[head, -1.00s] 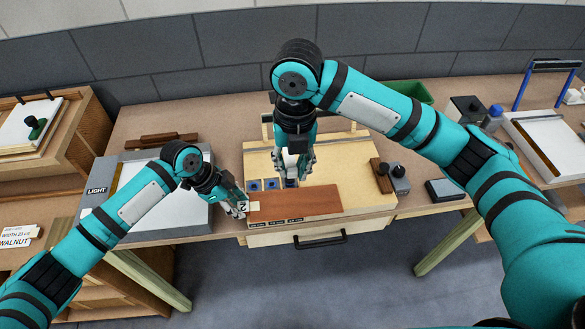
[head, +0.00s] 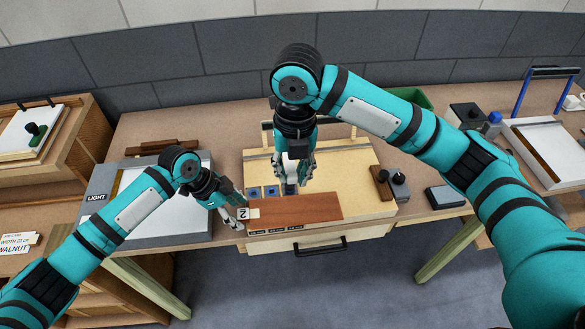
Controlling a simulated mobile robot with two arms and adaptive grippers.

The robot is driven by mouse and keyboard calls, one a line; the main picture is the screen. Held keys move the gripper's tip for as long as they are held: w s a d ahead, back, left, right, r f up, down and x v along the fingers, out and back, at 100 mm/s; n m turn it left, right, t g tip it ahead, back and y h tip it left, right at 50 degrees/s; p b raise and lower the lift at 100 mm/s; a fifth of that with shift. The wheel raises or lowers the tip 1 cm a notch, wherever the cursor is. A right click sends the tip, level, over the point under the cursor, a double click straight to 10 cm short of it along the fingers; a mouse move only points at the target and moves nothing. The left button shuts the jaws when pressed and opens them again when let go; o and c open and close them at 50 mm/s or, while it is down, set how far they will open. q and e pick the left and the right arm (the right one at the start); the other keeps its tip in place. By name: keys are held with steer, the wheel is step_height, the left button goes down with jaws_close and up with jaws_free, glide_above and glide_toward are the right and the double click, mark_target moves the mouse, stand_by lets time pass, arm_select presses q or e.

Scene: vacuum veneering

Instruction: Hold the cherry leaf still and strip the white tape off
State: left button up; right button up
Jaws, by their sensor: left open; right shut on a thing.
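The cherry leaf (head: 300,209) is a flat reddish-brown sheet lying along the front of the pale board (head: 345,165).
Two blue squares (head: 262,191) sit on the board behind the leaf. Dark knobbed blocks (head: 398,185) stand at the board's right. A grey light panel (head: 195,225) lies at left. A dark block (head: 445,197) is further right. A drawer handle (head: 320,246) sticks out below the board.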

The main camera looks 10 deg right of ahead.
arm_select(q)
steer(key=v, duration=1.1)
steer(key=shift+r, duration=0.2)
